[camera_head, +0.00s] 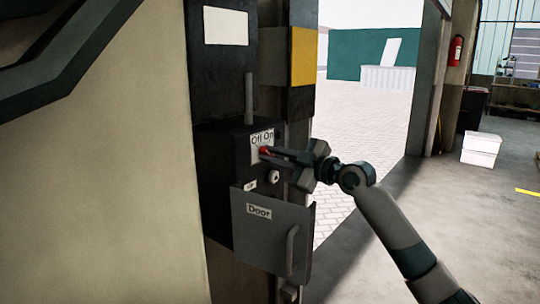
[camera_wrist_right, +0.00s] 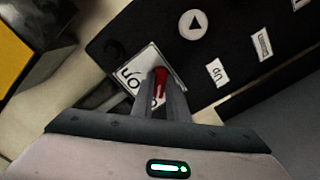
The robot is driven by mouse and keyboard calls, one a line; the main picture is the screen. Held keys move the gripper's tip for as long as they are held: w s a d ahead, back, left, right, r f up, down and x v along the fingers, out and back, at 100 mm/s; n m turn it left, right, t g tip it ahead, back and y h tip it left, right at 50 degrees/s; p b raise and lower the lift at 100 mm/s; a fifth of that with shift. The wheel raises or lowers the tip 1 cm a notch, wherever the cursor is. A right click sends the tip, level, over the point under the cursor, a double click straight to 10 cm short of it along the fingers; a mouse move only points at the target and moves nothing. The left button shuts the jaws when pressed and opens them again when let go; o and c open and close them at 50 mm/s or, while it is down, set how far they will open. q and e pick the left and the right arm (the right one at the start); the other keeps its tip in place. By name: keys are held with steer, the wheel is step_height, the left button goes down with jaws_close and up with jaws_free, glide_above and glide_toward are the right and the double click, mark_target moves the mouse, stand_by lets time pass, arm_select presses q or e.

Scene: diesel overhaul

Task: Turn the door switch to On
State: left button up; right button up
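I cannot tell which word the knob points to. My left gripper is out of view.
Below the switch, an open grey flap (camera_head: 265,232) labelled Door, with a handle, juts out from the box. A round button (camera_wrist_right: 194,25) and an Up label (camera_wrist_right: 216,72) are beside the switch. Right of the box is an open doorway onto paving (camera_head: 345,130).

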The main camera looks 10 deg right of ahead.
steer(key=shift+r+m+p, duration=0.1)
steer(key=shift+m+p, duration=0.4)
steer(key=m+p, duration=1.1)
steer(key=m, duration=0.1)
steer(key=shift+w+d+r, duration=0.1)
steer(key=shift+f+m+p, duration=0.25)
steer(key=shift+m+p, duration=0.05)
steer(key=shift+m, duration=0.5)
steer(key=shift+f+m, duration=0.1)
steer(key=shift+m, duration=0.4)
steer(key=shift+d+m, duration=0.1)
steer(key=shift+m, duration=1.1)
steer(key=o, duration=1.5)
steer(key=shift+v, duration=3.5)
